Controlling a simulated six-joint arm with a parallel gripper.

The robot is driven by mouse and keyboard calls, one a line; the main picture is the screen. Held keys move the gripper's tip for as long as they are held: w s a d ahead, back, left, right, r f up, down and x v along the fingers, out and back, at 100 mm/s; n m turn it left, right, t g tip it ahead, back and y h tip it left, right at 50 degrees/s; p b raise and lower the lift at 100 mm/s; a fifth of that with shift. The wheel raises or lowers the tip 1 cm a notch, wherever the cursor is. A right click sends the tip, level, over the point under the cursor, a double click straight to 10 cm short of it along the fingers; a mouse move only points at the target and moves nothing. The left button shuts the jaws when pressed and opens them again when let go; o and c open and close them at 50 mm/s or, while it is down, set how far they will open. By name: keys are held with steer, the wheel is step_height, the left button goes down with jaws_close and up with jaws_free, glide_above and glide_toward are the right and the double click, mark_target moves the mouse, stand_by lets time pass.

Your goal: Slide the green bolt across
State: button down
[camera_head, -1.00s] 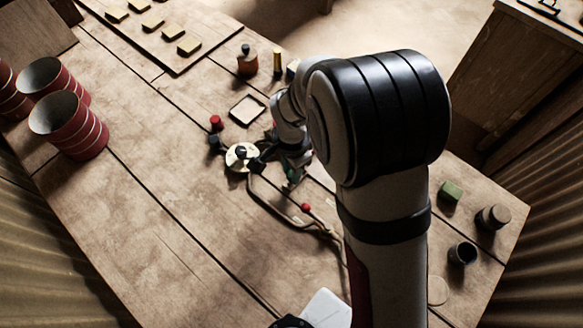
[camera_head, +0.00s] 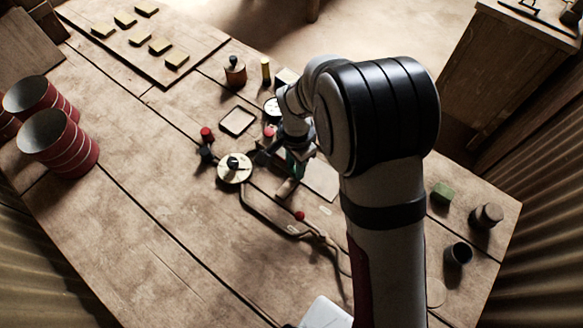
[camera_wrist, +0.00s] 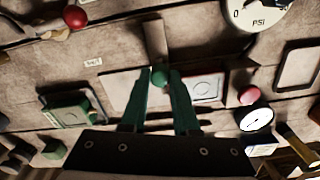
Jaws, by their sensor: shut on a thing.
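The green bolt shows in the wrist view as a round green knob (camera_wrist: 160,77) with a pale grey bar (camera_wrist: 155,40) running from it toward the top of the picture. My gripper (camera_wrist: 160,84) has its two dark teal fingers closed in on either side of the knob. A pale plate (camera_wrist: 205,88) with a round mark lies behind the fingers. In the head view my gripper (camera_head: 295,172) is low over the table, left of the plate (camera_head: 320,181), and the bar (camera_head: 286,188) sticks out below it. My arm and fingers hide most of the bolt there.
A round gauge (camera_head: 235,168) stands left of the gripper, with a bent pipe (camera_head: 262,218) and a red ball (camera_head: 300,215) below. A pink knob (camera_wrist: 248,95) and a white dial (camera_wrist: 255,117) stand near the plate. A green-topped box (camera_wrist: 65,115) is at left. The lower-left table is clear.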

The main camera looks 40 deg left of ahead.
steer(key=shift+w, duration=0.25)
steer(key=c, duration=0.7)
jaws_free()
steer(key=shift+s, duration=0.1)
steer(key=shift+o, duration=0.2)
steer(key=shift+r, duration=0.15)
step_height(320, 180, up, 16)
steer(key=shift+f, duration=0.2)
